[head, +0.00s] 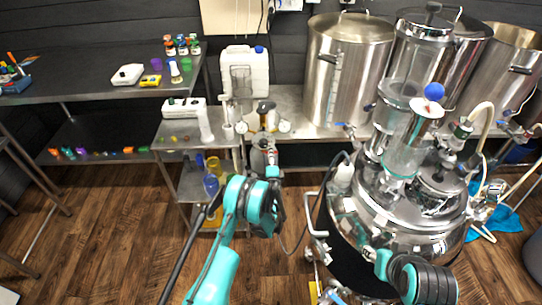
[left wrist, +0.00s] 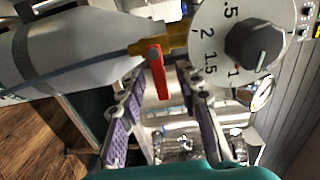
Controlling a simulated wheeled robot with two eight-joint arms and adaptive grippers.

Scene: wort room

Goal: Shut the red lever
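The red lever (left wrist: 158,72) sits on a brass valve fitting (left wrist: 150,38) beside a grey bottle-shaped body in the left wrist view. It points down the picture, toward my gripper. My left gripper (left wrist: 163,72) is open, with one finger on each side of the lever. The lever lies between the fingertips, and I cannot tell whether either finger touches it.
A white dial with a black knob (left wrist: 253,47) is close beside the right finger. A large steel kettle (head: 400,215) stands to the right, with hoses around it. The side table (head: 175,130) is to the left.

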